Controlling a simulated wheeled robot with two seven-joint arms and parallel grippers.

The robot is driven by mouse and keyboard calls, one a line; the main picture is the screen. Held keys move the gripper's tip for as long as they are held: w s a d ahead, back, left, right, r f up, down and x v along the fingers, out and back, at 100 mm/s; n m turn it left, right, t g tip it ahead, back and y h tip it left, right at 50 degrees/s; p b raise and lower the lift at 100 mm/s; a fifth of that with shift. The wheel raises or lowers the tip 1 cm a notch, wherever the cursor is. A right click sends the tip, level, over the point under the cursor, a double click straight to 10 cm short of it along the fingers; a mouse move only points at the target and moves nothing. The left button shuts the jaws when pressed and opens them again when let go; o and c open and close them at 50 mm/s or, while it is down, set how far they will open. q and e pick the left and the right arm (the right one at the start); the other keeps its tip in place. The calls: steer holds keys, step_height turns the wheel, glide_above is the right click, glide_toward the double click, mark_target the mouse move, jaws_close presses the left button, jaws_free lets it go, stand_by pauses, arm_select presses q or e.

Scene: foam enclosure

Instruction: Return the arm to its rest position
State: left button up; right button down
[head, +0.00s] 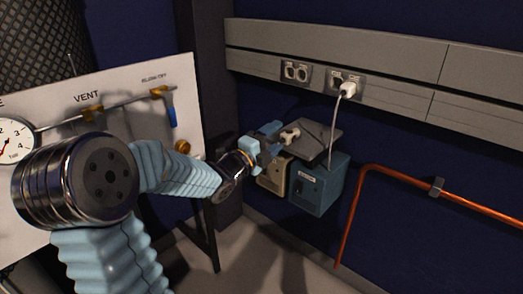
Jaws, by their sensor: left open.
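My left arm comes in from the lower left and reaches towards the middle of the head view. Its left gripper (277,143) is open, over the near left side of a small grey shelf (318,140) on the wall. A small pale piece lies between or just beyond the fingers; I cannot tell whether it is part of the gripper. My right gripper is not in view.
A blue box (319,184) and a beige box (273,180) sit under the shelf. A white plug (347,90) with a hanging cord is in the wall trunking (390,80). A copper pipe (400,177) runs right. A white gauge panel (60,117) stands left.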

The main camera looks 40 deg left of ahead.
arm_select(q)
steer(key=s, duration=0.6)
steer(key=w+d+f+n+g+p, duration=0.1)
steer(key=d+f+n+g, duration=0.25)
steer(key=f, duration=0.65)
steer(key=d+f+n+g+h, duration=0.1)
steer(key=d+f+n+g, duration=0.3)
steer(key=f, duration=0.6)
steer(key=w+d+f+n+g+p, duration=0.1)
steer(key=d+f+n+g, duration=0.1)
steer(key=d+f+n, duration=0.6)
steer(key=s+d+f+n+g, duration=0.2)
steer(key=s+d+f+g, duration=0.2)
steer(key=s+f, duration=0.4)
steer(key=s+d+f+n+g+h+p, duration=0.1)
steer(key=s+d+f+n+g, duration=0.2)
steer(key=s+d+f+g, duration=0.2)
steer(key=s+d+f, duration=0.2)
steer(key=s+f, duration=0.2)
steer(key=s, duration=0.1)
steer(key=shift+s+d+f+h, duration=0.15)
steer(key=shift+d+f+h, duration=0.1)
steer(key=shift+f+h, duration=0.05)
steer(key=shift+c, duration=0.4)
